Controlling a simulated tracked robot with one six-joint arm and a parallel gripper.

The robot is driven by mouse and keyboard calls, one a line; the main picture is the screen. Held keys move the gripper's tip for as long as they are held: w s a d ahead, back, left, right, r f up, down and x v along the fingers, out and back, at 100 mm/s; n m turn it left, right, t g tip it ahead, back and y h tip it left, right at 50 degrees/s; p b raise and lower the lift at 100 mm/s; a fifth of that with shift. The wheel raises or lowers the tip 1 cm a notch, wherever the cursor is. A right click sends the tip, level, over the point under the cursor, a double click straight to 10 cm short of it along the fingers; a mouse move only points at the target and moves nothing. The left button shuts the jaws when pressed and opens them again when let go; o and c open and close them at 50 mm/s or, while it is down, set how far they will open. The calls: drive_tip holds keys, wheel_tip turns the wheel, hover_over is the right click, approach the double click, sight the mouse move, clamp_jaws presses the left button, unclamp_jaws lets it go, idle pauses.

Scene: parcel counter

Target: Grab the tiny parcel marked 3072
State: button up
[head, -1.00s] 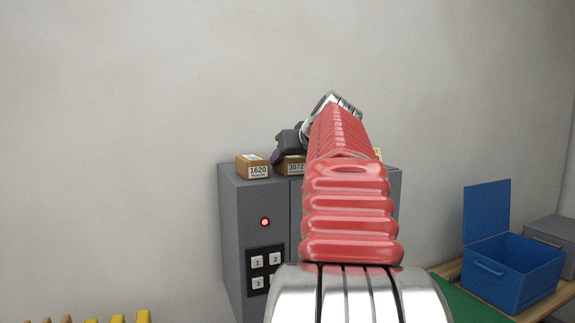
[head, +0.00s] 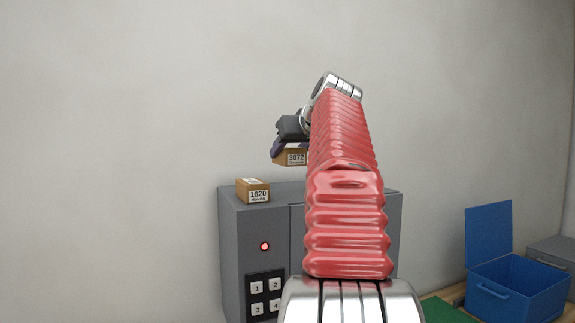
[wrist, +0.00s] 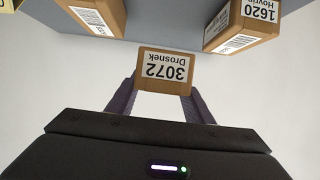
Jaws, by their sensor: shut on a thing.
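The tiny parcel marked 3072 (head: 292,158) is a small brown box with a white label. In the head view it hangs above the grey locker's top, clear of it. In the wrist view the parcel (wrist: 165,69) sits between the two fingers, its label reading 3072 Drosnek upside down. My gripper (wrist: 157,92) is shut on it. In the head view my gripper (head: 285,148) shows left of my red arm, which hides part of the view behind it.
A parcel marked 1620 (head: 253,190) stands on the grey locker (head: 240,235), which has a red light and number keys. Another brown parcel (wrist: 95,17) shows in the wrist view. A blue open box (head: 515,285) stands at the right.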

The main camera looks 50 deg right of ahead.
drive_tip(key=shift+r, duration=0.9)
